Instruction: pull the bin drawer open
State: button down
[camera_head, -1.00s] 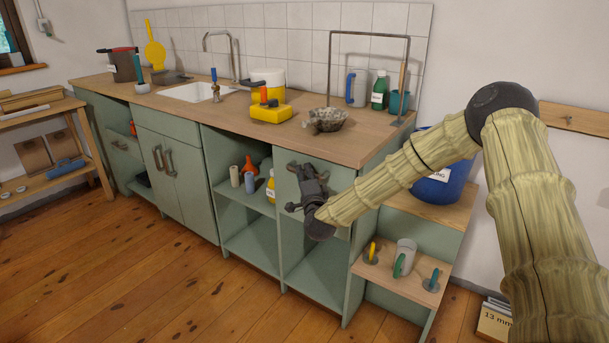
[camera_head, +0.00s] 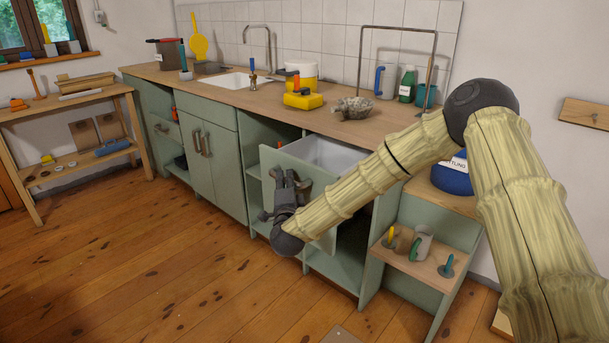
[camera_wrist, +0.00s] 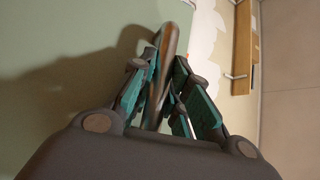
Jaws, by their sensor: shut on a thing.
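The bin drawer (camera_head: 318,211) has a flat green front and stands out from the right end of the green cabinet. The white bin (camera_head: 335,152) inside it shows over the front's top edge. My gripper (camera_head: 285,182) is at the drawer front, with my arm reaching in from the right. In the wrist view my gripper (camera_wrist: 162,92) has its teal-padded fingers on both sides of the brown metal handle (camera_wrist: 168,45), shut on it. The green drawer front (camera_wrist: 70,50) fills the left of that view. In the head view my gripper and arm hide much of the handle and part of the front.
A low step shelf (camera_head: 425,262) with a mug (camera_head: 420,243) stands right of the drawer. An open cubby (camera_head: 258,150) is to its left. The wooden floor (camera_head: 180,260) in front is mostly clear.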

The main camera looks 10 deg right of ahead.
jog(key=s+a, duration=0.1)
jog(key=a, duration=0.1)
jog(key=s+a, duration=0.1)
jog(key=s, duration=0.1)
jog(key=shift+a+f, duration=0.1)
jog(key=shift+a, duration=0.3)
jog(key=c, duration=1.7)
grip_release()
jog(key=shift+o, duration=0.2)
jog(key=shift+s, duration=0.1)
jog(key=s+a+f, duration=0.1)
jog(key=s, duration=1)
jog(key=shift+s+f, duration=0.3)
jog(key=shift+s, duration=0.05)
jog(key=shift+a, duration=0.1)
